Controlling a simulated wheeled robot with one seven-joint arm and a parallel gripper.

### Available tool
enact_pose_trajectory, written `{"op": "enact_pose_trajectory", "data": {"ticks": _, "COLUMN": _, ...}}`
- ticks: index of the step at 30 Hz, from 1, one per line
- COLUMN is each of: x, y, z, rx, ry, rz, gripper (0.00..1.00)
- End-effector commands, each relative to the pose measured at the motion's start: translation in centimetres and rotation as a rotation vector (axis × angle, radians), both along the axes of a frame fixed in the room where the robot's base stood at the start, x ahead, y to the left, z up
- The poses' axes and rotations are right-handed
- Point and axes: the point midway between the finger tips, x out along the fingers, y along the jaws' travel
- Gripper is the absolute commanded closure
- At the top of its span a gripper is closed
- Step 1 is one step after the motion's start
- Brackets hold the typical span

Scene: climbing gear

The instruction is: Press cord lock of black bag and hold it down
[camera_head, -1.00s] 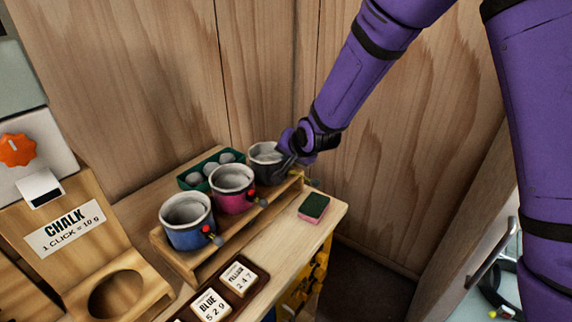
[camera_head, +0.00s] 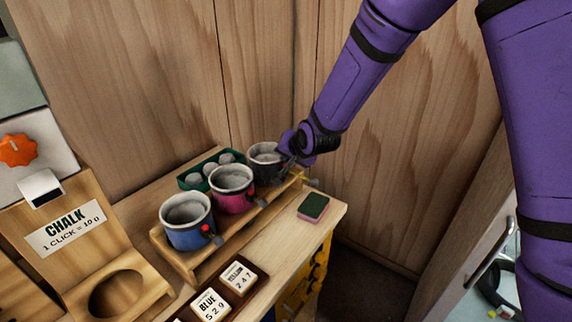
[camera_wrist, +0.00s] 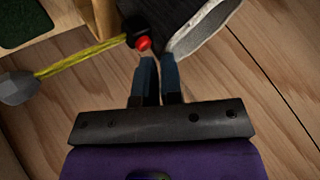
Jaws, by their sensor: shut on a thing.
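The black bag (camera_head: 266,161) stands at the right end of the wooden rack, with a pale rim. In the wrist view its dark side (camera_wrist: 178,18) and rim (camera_wrist: 208,28) are at the top. Its cord lock (camera_wrist: 138,29) is black with a red button (camera_wrist: 143,44). A yellow cord (camera_wrist: 82,60) runs left from it to a grey end piece (camera_wrist: 15,88). My gripper (camera_wrist: 158,58) is shut on the cord lock, its fingers close together beside the red button. The exact contact is hidden. In the head view my gripper (camera_head: 291,152) is at the bag's right side.
The pink bag (camera_head: 232,187) and blue bag (camera_head: 186,221) stand to the left on the rack (camera_head: 190,270). A green tray (camera_head: 190,182) of grey balls is behind. A green-and-pink sponge (camera_head: 313,207) lies on the bench. Wooden walls close off the back.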

Motion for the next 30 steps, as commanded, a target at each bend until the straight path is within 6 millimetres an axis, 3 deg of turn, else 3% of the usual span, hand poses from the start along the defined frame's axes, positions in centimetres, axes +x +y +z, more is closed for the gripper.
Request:
{"op": "enact_pose_trajectory", "data": {"ticks": 1, "x": -0.5, "y": 0.05, "z": -0.95, "rx": -0.009, "ry": 0.02, "rz": 0.006, "gripper": 1.0}}
{"op": "enact_pose_trajectory", "data": {"ticks": 30, "x": -0.76, "y": 0.2, "z": -1.44, "rx": -0.011, "ry": 0.025, "rz": 0.01, "gripper": 1.0}}
